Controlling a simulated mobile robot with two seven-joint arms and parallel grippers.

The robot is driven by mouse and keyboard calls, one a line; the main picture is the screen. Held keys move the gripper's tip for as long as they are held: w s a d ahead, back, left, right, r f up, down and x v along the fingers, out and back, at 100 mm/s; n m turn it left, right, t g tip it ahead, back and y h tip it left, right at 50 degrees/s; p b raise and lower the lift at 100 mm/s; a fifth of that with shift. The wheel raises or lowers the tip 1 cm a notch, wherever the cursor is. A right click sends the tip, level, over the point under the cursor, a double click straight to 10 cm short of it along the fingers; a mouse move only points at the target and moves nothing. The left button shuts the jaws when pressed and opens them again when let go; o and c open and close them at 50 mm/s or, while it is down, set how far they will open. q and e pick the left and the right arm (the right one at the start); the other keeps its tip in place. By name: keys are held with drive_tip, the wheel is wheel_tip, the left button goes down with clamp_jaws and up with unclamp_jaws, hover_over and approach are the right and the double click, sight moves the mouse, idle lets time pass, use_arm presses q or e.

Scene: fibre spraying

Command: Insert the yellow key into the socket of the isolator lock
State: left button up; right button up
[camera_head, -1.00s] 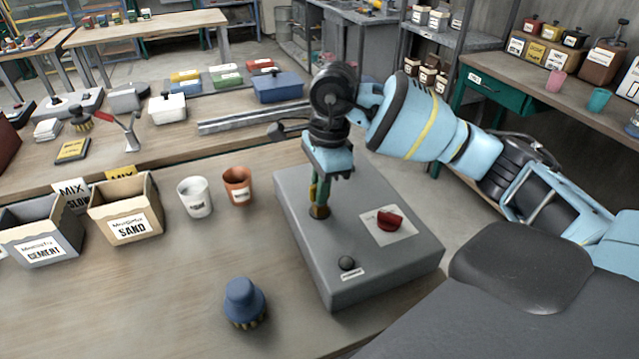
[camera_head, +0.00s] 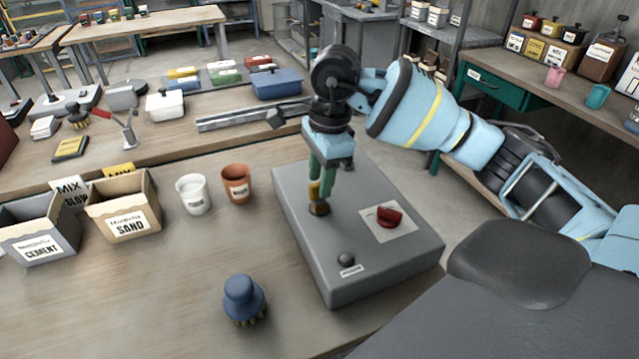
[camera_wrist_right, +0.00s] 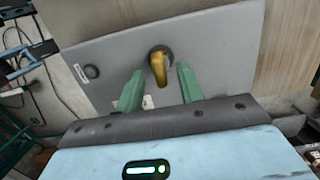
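The yellow key (camera_head: 314,192) stands upright at the dark round socket (camera_head: 319,209) on top of the grey isolator lock box (camera_head: 300,240). In the right wrist view the key (camera_wrist_right: 158,67) rises from the middle of the dark socket ring (camera_wrist_right: 160,50). My right gripper (camera_head: 321,186) is just above the box with its green fingers pointing down. The wrist view shows the fingers apart, one on each side of the key, with gaps between. How deep the key sits is hidden. My left gripper is not in view.
On the box are a red knob (camera_head: 389,216) on a white plate and a black knob (camera_head: 346,259). A blue brush (camera_head: 243,297), a white cup (camera_head: 193,194), an orange cup (camera_head: 237,184) and a sand box (camera_head: 124,212) stand left of it. The front table is mostly clear.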

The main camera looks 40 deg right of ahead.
drive_tip(key=shift+s+d+r, duration=0.1)
drive_tip(key=shift+d+r, duration=0.05)
drive_tip(key=shift+r, duration=1.25)
drive_tip(key=shift+s+d+r, duration=0.1)
drive_tip(key=shift+d+r, duration=0.05)
drive_tip(key=shift+r, duration=1.2)
